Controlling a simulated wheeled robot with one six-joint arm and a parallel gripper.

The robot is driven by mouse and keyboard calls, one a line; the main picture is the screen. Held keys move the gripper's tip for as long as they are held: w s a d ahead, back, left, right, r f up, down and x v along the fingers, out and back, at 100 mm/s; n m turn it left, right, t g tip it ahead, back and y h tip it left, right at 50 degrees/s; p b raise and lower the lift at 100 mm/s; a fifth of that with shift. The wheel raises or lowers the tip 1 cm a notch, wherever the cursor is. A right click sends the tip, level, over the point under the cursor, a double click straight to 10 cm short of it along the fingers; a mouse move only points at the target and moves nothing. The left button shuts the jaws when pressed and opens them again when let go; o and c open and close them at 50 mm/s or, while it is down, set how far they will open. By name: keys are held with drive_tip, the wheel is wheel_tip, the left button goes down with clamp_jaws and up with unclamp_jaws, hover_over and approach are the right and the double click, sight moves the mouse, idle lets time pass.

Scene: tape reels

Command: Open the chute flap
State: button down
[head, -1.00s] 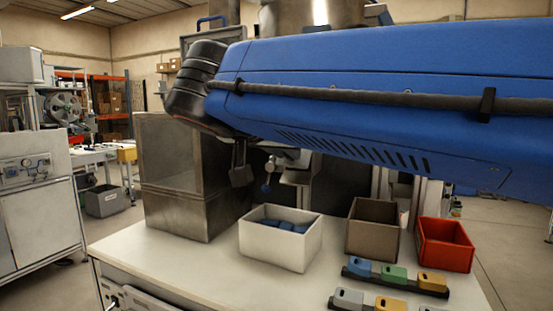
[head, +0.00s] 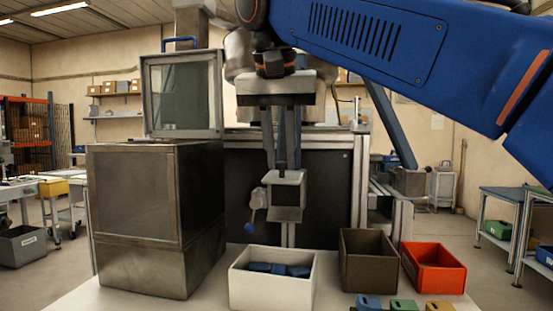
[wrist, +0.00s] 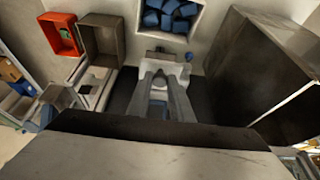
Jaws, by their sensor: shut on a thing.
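My gripper (head: 285,172) points down in the head view, its two long grey fingers closed at a pale grey, box-like chute fitting (head: 288,205) in front of a dark panel. In the wrist view my gripper (wrist: 165,80) ends at the same fitting (wrist: 168,68). A small lever with a blue knob (head: 250,228) hangs at the fitting's left side; the knob also shows in the wrist view (wrist: 188,57). The fingertips partly hide the part they grip, and I cannot tell which part of the fitting is the flap.
Below stand a white bin (head: 236,285) holding blue parts, a brown bin (head: 370,272) and a red bin (head: 434,278). A metal cabinet (head: 140,200) stands close on the left, with a framed window panel (head: 182,95) above it. Coloured blocks lie at the front right.

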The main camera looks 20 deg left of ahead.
drive_tip(key=shift+w+r+g, duration=0.15)
drive_tip(key=shift+g, duration=0.15)
drive_tip(key=c, duration=1.6)
unclamp_jaws()
